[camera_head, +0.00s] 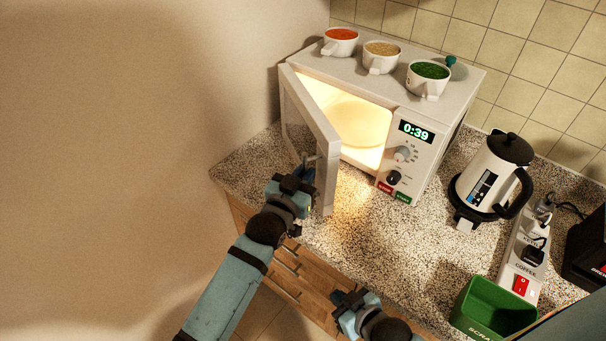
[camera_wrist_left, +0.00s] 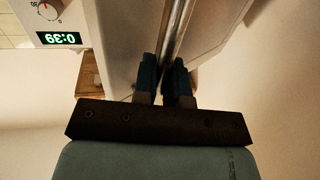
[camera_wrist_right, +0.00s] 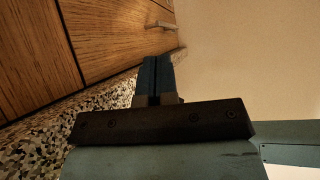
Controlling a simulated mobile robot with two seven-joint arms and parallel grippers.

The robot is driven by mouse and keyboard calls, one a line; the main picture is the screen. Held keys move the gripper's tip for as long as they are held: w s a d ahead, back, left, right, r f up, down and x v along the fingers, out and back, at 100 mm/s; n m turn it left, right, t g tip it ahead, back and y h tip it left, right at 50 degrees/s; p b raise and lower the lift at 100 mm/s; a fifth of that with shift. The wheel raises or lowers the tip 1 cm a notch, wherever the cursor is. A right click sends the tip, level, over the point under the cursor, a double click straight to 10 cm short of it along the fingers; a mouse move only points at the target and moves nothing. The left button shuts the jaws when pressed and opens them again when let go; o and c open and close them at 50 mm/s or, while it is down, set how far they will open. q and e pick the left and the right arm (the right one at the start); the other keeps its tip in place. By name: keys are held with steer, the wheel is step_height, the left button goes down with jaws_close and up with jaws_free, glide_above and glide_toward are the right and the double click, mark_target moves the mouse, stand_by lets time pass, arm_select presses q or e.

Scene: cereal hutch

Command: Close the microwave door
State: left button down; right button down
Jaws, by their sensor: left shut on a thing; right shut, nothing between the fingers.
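The white microwave (camera_head: 440,135) stands on the speckled counter, lit inside, its display reading 0:39. Its door (camera_head: 312,120) stands wide open, swung out to the left. My left gripper (camera_head: 303,174) is at the outer face of the door near its free edge. In the left wrist view, its fingers (camera_wrist_left: 165,82) are shut on the metal door handle (camera_wrist_left: 178,30), one on each side of the bar. My right gripper (camera_head: 347,297) is low at the counter's front edge; in the right wrist view its fingers (camera_wrist_right: 155,75) are shut together and empty.
Three white cups, with orange (camera_head: 341,43), beige (camera_head: 381,58) and green (camera_head: 429,80) contents, stand on the microwave. A kettle (camera_head: 491,172), a power strip (camera_head: 524,254) and a green bin (camera_head: 488,309) occupy the right. The counter before the microwave is clear.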

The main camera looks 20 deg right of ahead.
arm_select(q)
steer(key=c, duration=1.2)
jaws_free()
steer(key=b+v, duration=0.1)
steer(key=v, duration=1.3)
steer(key=shift+b, duration=0.4)
steer(key=shift+d, duration=0.1)
steer(key=shift+c, duration=0.4)
